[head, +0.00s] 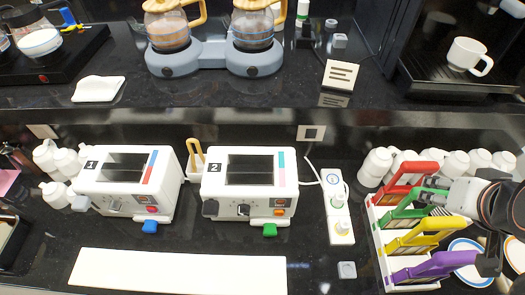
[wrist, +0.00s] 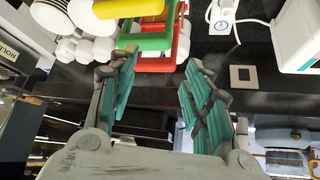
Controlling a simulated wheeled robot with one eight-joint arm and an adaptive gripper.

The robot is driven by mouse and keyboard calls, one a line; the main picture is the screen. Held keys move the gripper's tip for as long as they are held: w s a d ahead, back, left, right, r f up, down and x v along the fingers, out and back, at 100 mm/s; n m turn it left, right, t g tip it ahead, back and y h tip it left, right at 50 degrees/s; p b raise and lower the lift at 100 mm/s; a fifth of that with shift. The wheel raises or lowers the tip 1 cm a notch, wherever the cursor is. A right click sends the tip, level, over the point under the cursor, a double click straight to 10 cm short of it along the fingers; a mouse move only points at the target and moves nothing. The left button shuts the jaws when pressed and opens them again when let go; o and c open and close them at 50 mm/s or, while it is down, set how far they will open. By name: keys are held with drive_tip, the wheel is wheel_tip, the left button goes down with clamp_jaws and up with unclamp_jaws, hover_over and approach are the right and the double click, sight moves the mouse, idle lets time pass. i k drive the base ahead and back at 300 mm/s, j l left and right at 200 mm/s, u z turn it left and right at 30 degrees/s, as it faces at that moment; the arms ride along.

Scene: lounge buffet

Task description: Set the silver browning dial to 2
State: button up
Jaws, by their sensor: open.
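Two white toasters stand on the dark counter in the head view. The toaster marked 1 (head: 125,180) has a grey, silver-looking dial (head: 114,205) on its front. The toaster marked 2 (head: 250,185) has a dark dial with a light pointer (head: 243,210). The dial numbers are too small to read. My gripper (head: 430,196) is at the right of the head view, over the rack of coloured handles and well away from both toasters. In the wrist view my gripper (wrist: 160,65) is open, with nothing between its fingers. No dial shows in that view.
The coloured-handle rack (head: 376,228) stands right of a white power strip (head: 337,210). A white board (head: 180,270) lies in front.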

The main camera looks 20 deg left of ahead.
sight(116, 206)
drive_tip(key=u, duration=2.35)
drive_tip(key=k+z, duration=0.25)
drive_tip(key=k, duration=0.65)
drive_tip(key=j, duration=0.1)
drive_tip(key=l+z, duration=0.1)
drive_tip(key=l, duration=0.1)
